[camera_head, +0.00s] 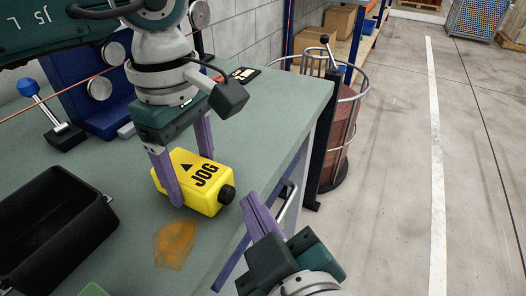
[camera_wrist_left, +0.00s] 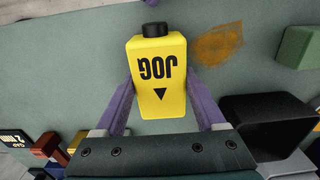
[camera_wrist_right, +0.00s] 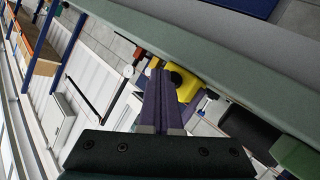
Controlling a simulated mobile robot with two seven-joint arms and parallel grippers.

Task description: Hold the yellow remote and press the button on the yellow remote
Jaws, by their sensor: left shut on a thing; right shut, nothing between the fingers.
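The yellow remote (camera_head: 196,178) is a box marked JOG with a black arrow, on or just above the green bench top; I cannot tell which. Its black button (camera_head: 227,194) sticks out of the end facing right and toward my right gripper. My left gripper (camera_head: 186,160) is shut on the remote, one purple finger on each side. The left wrist view shows the remote (camera_wrist_left: 158,85) between the fingers, button (camera_wrist_left: 155,29) at the far end. My right gripper (camera_head: 258,212) is shut and empty, close to the button but apart from it. The remote (camera_wrist_right: 188,84) shows beyond its fingertips in the right wrist view.
A black open bin (camera_head: 52,225) stands at the left of the bench (camera_head: 270,100). An orange stain (camera_head: 175,244) marks the top near the remote. A blue fixture (camera_head: 95,105) stands behind. A copper-coloured spool in a wire cage (camera_head: 340,130) stands beyond the bench edge.

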